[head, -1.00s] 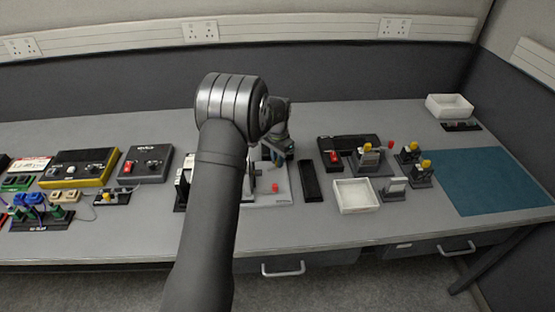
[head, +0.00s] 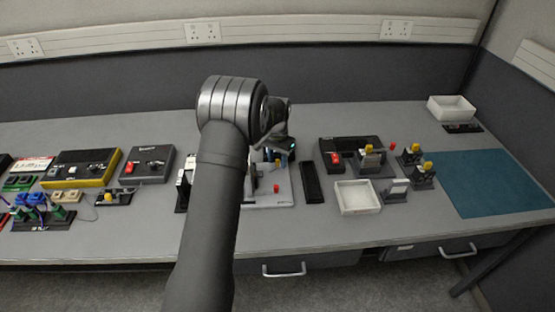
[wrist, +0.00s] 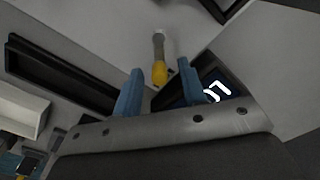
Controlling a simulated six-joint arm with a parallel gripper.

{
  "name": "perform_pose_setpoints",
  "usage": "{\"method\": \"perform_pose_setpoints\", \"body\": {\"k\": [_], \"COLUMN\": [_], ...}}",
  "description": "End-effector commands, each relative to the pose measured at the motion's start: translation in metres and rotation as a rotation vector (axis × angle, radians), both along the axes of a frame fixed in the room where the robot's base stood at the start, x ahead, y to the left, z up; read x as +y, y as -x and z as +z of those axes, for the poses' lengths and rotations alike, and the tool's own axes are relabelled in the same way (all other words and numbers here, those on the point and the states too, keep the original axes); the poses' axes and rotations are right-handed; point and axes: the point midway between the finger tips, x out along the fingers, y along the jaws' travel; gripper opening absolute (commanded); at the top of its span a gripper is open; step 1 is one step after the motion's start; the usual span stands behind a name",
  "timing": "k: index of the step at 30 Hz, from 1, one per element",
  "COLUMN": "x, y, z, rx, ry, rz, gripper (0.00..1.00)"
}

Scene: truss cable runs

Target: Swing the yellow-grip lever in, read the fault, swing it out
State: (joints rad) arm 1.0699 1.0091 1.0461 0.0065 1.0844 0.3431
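The yellow-grip lever (wrist: 159,70) shows in the wrist view, its grey shaft running up from the yellow end. My gripper (wrist: 160,68) is open, with one blue finger on each side of the yellow grip and gaps showing on both sides. A dark display (wrist: 222,84) with lit white characters lies behind the right finger, which covers part of it, so I cannot read it surely. In the head view my gripper (head: 287,157) is over the grey panel (head: 284,197), largely hidden by my arm, with a small yellow piece (head: 279,163) beside it.
A narrow black tray (head: 312,182) and a white tray (head: 357,197) stand right of the panel. Further right are several yellow-topped fixtures (head: 423,172) and a clear blue mat (head: 490,183). Control boxes (head: 147,165) stand to the left.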

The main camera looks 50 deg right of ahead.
Motion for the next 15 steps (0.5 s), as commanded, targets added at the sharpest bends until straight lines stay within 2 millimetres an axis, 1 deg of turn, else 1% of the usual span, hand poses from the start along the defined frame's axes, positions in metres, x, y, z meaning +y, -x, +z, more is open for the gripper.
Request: {"method": "perform_pose_setpoints", "body": {"k": [5, 8, 11, 15], "x": [0.000, -0.001, -0.001, -0.001], "y": [0.000, 0.000, 0.000, 0.000], "z": [0.003, 0.013, 0.031, 0.065], "rx": [0.000, -0.001, -0.002, -0.002], "ry": [0.001, 0.003, 0.004, 0.004], "rz": [0.000, 0.000, -0.001, 0.000], "gripper": [0.38, 0.38, 0.38, 0.38]}}
